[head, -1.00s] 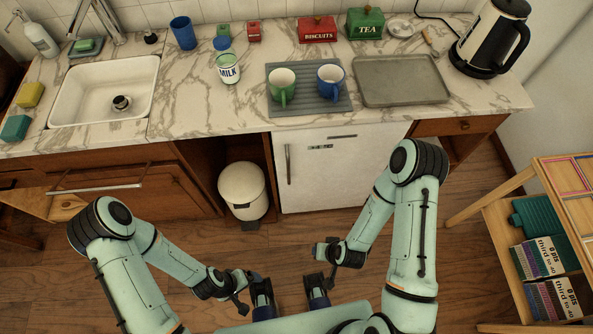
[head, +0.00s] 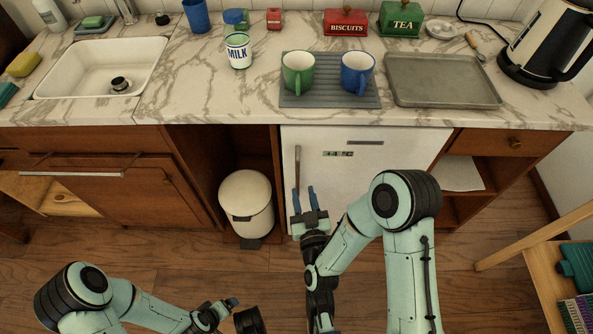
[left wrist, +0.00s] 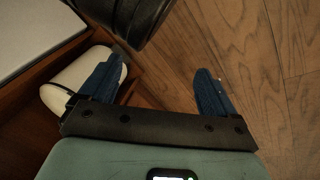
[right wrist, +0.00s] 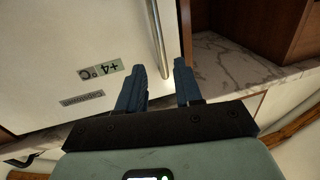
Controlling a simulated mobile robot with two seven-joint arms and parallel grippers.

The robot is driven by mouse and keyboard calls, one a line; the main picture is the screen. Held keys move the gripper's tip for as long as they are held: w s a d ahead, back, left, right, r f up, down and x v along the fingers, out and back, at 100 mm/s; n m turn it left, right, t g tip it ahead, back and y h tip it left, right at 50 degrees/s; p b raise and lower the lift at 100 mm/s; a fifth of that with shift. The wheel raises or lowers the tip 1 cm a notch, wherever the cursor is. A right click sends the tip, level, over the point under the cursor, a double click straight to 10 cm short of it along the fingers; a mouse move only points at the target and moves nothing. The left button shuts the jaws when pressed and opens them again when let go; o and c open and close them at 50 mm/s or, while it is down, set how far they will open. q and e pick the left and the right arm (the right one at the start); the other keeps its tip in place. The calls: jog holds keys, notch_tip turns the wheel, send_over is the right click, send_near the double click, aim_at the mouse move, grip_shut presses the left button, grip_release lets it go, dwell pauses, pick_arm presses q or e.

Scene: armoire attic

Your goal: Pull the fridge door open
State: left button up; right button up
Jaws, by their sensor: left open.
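The white fridge (head: 385,150) stands under the counter with its door closed. Its vertical metal handle (head: 297,168) is on the door's left side. My right gripper (head: 304,192) is open and upright at the handle's lower part. In the right wrist view, the handle (right wrist: 158,38) runs down to between the open fingertips (right wrist: 160,66); contact cannot be told. My left gripper (left wrist: 158,72) is open and empty, with floor beneath it; in the head view it is low and partly cut off.
A white bin (head: 247,200) stands left of the fridge in an open bay. A wooden shelf unit (head: 545,270) is at the right. The counter (head: 200,90) above holds mugs, tins and a tray (head: 440,78). Wooden floor in front of the fridge is clear.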

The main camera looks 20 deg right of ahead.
aim_at(298, 172)
jog(key=w, duration=0.5)
jog(key=w+b, duration=0.1)
jog(key=w, duration=0.2)
jog(key=shift+w+d, duration=0.35)
pick_arm(q)
jog(key=shift+s+a+f+g, duration=0.15)
jog(key=shift+s+f+g, duration=0.25)
jog(key=shift+s+f, duration=0.75)
jog(key=shift+r, duration=0.1)
pick_arm(e)
grip_shut()
